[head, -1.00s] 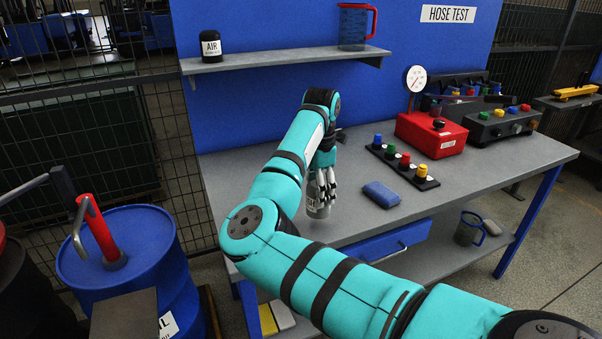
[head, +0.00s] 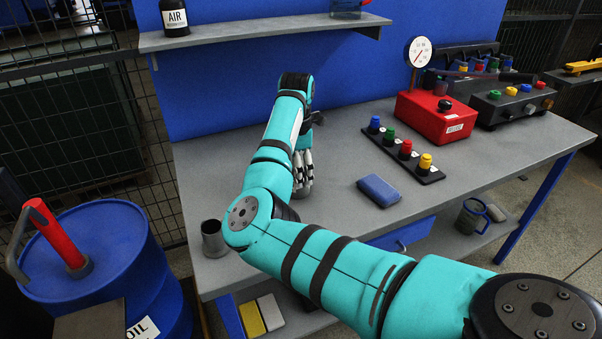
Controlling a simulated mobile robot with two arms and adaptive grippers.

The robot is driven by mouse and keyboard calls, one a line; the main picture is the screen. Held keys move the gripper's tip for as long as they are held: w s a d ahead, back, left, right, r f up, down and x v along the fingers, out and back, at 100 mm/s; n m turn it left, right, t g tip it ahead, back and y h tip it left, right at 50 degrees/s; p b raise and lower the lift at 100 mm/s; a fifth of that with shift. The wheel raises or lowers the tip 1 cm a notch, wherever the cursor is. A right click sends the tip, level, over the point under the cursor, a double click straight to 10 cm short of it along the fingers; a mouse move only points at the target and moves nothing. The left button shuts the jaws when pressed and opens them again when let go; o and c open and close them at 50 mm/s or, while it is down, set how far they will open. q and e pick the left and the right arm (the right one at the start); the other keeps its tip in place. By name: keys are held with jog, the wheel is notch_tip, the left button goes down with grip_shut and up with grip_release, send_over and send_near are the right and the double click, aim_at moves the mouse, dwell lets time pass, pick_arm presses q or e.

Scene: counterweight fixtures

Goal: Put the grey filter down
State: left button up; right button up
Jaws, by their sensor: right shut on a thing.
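My right gripper (head: 302,178) reaches over the grey workbench and points down, left of the blue sponge-like block. It is shut on the grey filter (head: 303,191). Only a small lower part of the filter shows below the fingers; the rest is hidden by the fingers and my arm. The filter is at or just above the bench top (head: 345,150); I cannot tell whether it touches. My left gripper is not in view.
A dark grey open-topped cylinder (head: 213,240) stands at the bench's left edge beside my elbow. The blue block (head: 379,190), a strip of coloured caps (head: 407,152) and a red gauge box (head: 436,118) lie to the right. A shelf (head: 260,32) hangs above.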

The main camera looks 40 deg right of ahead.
jog(key=shift+s+r, duration=0.2)
jog(key=shift+s, duration=0.15)
jog(key=shift+w+a+f, duration=0.15)
jog(key=shift+a+f, duration=0.05)
jog(key=o, duration=1.6)
jog(key=shift+c, duration=0.2)
jog(key=shift+r, duration=0.1)
